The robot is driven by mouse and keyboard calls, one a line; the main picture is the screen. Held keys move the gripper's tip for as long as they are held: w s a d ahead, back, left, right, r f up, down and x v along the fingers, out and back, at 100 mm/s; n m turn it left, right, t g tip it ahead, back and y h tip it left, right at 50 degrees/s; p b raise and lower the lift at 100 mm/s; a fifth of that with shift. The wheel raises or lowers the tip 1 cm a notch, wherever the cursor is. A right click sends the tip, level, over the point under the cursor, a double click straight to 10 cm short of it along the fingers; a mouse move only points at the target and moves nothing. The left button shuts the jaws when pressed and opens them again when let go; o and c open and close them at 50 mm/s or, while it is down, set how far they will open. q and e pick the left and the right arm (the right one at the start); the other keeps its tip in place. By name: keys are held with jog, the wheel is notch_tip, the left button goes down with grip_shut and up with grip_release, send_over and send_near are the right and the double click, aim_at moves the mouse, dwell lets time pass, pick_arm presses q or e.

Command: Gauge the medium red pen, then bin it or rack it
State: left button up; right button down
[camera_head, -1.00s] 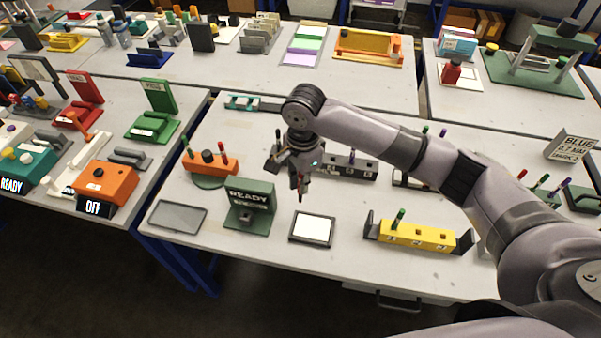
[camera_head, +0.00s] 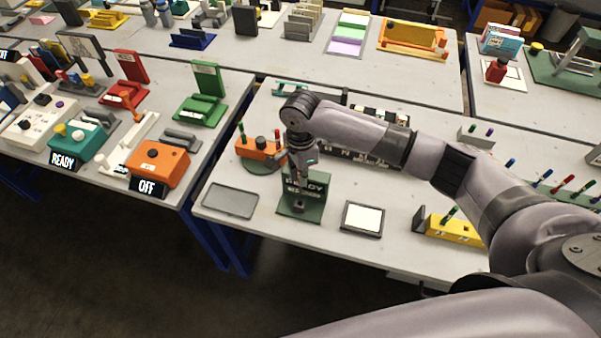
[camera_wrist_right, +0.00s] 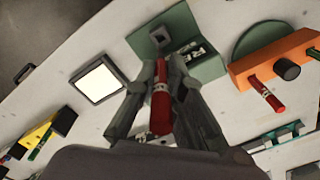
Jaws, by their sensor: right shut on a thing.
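My right gripper (camera_head: 301,176) is shut on a red pen, over the dark green gauge stand (camera_head: 287,208) with its READY sign. In the right wrist view the red pen (camera_wrist_right: 160,105) lies between the fingers of the gripper (camera_wrist_right: 158,80), its far end pointing toward the square socket of the green gauge (camera_wrist_right: 205,65). I cannot tell whether the pen tip touches the socket. The gripper partly hides the sign in the head view. My left gripper is not in view.
An orange holder (camera_head: 250,150) with pens and a black knob stands just behind the gauge. A grey tray (camera_head: 230,201) lies left of it, a white framed pad (camera_head: 362,218) right, and a yellow rack (camera_head: 455,230) with a green pen farther right.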

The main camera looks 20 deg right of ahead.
jog(key=shift+a+r+p, duration=0.1)
jog(key=shift+r+p, duration=0.1)
jog(key=shift+p, duration=0.15)
jog(key=shift+f, duration=0.3)
jog(key=shift+s+f+b, duration=0.1)
jog(key=shift+f+b, duration=0.2)
jog(key=shift+f, duration=0.65)
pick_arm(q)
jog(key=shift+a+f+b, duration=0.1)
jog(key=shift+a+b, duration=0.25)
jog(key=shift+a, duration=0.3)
pick_arm(e)
jog(key=shift+f, duration=1.4)
pick_arm(q)
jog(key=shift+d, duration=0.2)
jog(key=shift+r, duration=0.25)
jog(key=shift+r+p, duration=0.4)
jog(key=shift+p, duration=0.25)
